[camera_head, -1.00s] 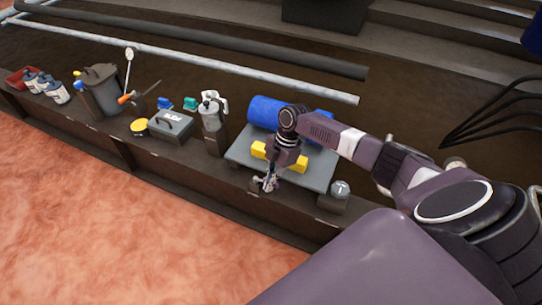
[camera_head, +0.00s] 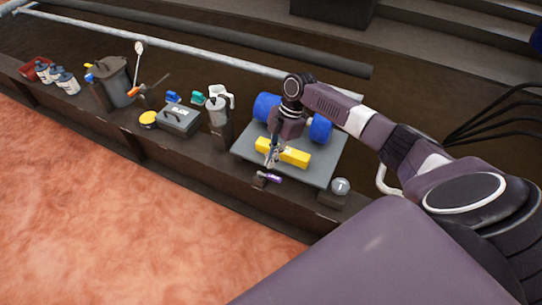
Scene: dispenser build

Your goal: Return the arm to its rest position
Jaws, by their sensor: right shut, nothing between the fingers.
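My right arm reaches in from the right, and my right gripper (camera_head: 272,157) points down over the grey tray (camera_head: 318,175) at its left side. It is shut and empty. A yellow block (camera_head: 291,154) lies on the tray just right of the fingertips. A blue cylinder (camera_head: 319,129) lies behind it, partly hidden by my wrist. A small purple item (camera_head: 270,178) sits on a dark block in front of the tray, just below and apart from the fingers. My left gripper is not in view.
A silver-topped block (camera_head: 339,187) stands at the tray's right front. To the left are a white-handled pump bottle (camera_head: 219,108), a grey case (camera_head: 179,119), a yellow disc (camera_head: 148,118), a grey bin (camera_head: 113,82) and several white bottles. Pipes (camera_head: 170,46) run behind.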

